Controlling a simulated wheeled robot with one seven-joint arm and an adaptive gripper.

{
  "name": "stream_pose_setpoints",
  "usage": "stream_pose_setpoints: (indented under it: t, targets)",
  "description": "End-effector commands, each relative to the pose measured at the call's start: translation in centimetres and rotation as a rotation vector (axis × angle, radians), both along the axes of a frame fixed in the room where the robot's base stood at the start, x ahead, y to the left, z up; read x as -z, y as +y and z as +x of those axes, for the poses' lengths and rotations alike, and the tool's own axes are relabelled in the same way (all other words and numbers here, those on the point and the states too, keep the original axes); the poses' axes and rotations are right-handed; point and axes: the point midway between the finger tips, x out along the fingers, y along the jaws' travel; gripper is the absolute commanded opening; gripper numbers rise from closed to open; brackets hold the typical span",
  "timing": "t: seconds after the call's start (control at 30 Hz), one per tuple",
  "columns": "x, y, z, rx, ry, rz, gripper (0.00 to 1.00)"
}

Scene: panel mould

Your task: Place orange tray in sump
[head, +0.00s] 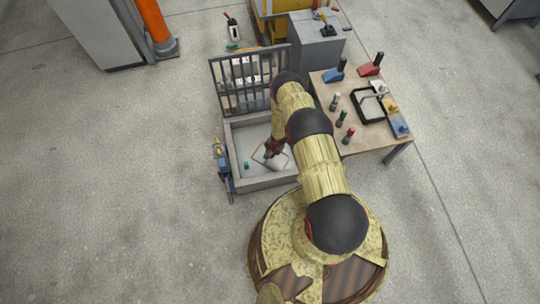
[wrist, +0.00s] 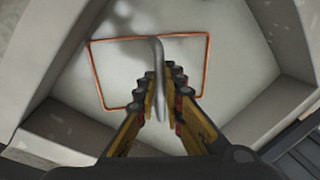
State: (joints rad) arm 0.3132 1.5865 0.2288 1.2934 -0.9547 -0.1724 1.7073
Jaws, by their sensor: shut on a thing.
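The orange tray (wrist: 95,75) shows in the wrist view as a thin orange rim around a pale inside, with a grey bar across its middle. My gripper (wrist: 165,72) has its fingers close together on that bar. In the head view my gripper (head: 273,147) is over the sump (head: 265,184), a grey walled basin, and the tray (head: 259,161) shows partly beneath it, within the walls. The sump wall (wrist: 60,138) also shows in the wrist view. My arm hides part of the sump's right side. Whether the tray touches the floor, I cannot tell.
A small teal piece (head: 246,166) lies in the sump, left of the tray. A grey barred rack (head: 232,87) stands at its back edge, and a blue device (head: 222,160) on its left side. A wooden table (head: 362,137) with tools stands at right.

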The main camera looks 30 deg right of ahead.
Motion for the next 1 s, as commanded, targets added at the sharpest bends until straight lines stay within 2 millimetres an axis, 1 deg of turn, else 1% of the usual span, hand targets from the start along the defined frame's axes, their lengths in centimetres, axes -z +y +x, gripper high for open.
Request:
stream_pose_setpoints:
  t: [0.13,0.27,0.3,0.6,0.87,0.97,1.0]
  targets:
    - [-0.22,-0.04,0.12,0.0,-0.001,0.0,0.0]
    - [0.08,-0.01,0.04,0.0,0.0,0.0,0.0]
    - [0.08,0.0,0.0,0.0,0.0,0.0,0.12]
    - [0.05,0.0,0.01,0.0,0.0,0.0,0.28]
    - [0.03,0.0,0.02,0.0,0.0,0.0,0.28]
    - [-0.24,-0.03,0.08,0.0,-0.001,0.0,0.28]
    - [-0.69,-0.06,0.01,0.0,0.0,0.0,0.28]
